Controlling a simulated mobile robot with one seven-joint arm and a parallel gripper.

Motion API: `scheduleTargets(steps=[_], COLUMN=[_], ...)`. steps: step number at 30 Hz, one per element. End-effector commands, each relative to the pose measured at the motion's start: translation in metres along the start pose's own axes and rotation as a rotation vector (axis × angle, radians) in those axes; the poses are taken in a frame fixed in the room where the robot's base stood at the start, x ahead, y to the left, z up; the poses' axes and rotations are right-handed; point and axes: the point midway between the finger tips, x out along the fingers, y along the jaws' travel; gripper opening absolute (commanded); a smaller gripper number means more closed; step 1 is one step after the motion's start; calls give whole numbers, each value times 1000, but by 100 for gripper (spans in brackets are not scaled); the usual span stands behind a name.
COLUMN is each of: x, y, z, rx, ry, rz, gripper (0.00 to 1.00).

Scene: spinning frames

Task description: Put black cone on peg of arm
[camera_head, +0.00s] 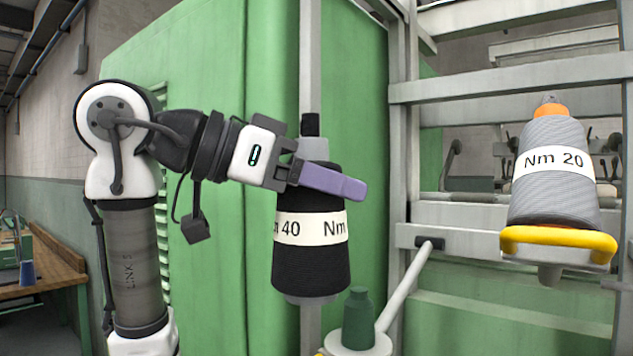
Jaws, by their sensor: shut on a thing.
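A black cone (310,258) with a white "Nm 40" label hangs upright in front of the green cabinet. My gripper (335,182) reaches in from the left, with purple fingers across the cone's upper part, and is shut on it. The far finger is hidden, so the exact hold does not show. A green peg (358,318) stands upright on a round pale base, attached to a grey arm (402,292). The peg is bare and sits just right of and below the cone's lower end. Whether they touch in depth cannot be told.
A grey cone (557,185) labelled "Nm 20" sits at right above a yellow bar (560,238). A grey metal frame (398,150) stands behind the peg. A green cabinet (200,90) fills the back left. A wooden bench (40,275) is at far left.

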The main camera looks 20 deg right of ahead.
Motion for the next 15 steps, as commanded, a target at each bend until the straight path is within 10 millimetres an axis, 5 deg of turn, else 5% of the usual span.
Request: scheduleTargets(steps=[15], x=[30], y=[-19], z=[-7], rx=[-2], ry=[1], rz=[0], gripper=[26])
